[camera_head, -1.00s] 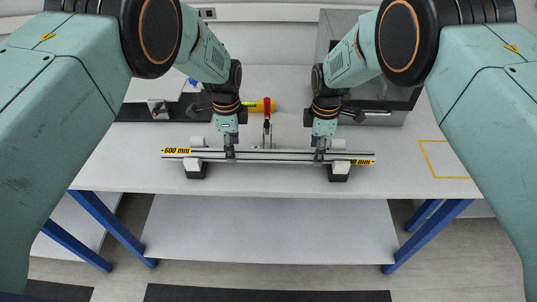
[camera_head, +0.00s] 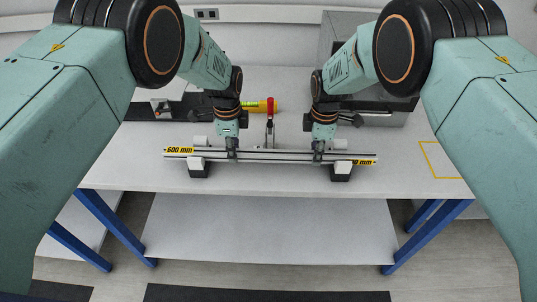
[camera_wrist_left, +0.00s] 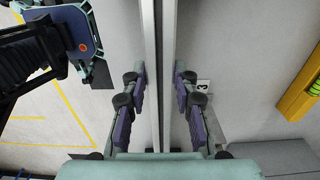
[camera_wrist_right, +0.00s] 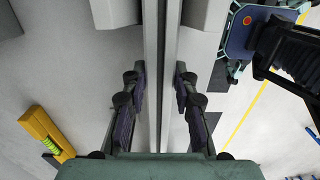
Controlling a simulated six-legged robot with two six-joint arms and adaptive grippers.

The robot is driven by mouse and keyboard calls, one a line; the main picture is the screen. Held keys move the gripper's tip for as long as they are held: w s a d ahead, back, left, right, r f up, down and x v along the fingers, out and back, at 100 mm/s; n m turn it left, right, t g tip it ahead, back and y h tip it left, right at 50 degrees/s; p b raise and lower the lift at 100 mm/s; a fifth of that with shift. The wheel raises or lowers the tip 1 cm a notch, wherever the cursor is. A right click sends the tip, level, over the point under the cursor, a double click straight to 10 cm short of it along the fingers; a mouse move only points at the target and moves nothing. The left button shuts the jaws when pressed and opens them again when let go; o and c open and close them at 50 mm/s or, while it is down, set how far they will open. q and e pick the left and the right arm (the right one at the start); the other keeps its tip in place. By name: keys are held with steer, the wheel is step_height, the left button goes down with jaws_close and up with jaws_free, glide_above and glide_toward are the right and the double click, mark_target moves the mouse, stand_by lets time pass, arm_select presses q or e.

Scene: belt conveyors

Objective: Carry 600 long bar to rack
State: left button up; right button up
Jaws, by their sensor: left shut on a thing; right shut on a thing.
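The long silver bar (camera_head: 275,156) with yellow "600 mm" labels at both ends lies left to right near the table's front edge, over two white-topped black supports (camera_head: 199,171) (camera_head: 341,173). I cannot tell whether it rests on them or is slightly clear. My left gripper (camera_head: 232,153) is shut on the bar left of its middle, pointing down. My right gripper (camera_head: 319,153) is shut on it right of the middle. The bar runs between the fingers in the left wrist view (camera_wrist_left: 159,75) and the right wrist view (camera_wrist_right: 160,75). No rack is identifiable.
A red-handled clamp (camera_head: 270,110) stands behind the bar's middle. A yellow level (camera_head: 258,106) lies behind it. A grey box (camera_head: 375,105) stands at the back right. A yellow outline marks clear tabletop at right (camera_head: 445,160). A shelf (camera_head: 270,230) lies below.

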arm_select(q)
steer(key=shift+w+d, duration=0.15)
steer(key=shift+d, duration=0.05)
jaws_close()
arm_select(e)
steer(key=shift+w+d, duration=0.15)
steer(key=shift+d, duration=0.1)
jaws_close()
arm_select(q)
steer(key=shift+a, duration=0.15)
arm_select(e)
steer(key=shift+a, duration=0.15)
arm_select(q)
steer(key=shift+r, duration=0.1)
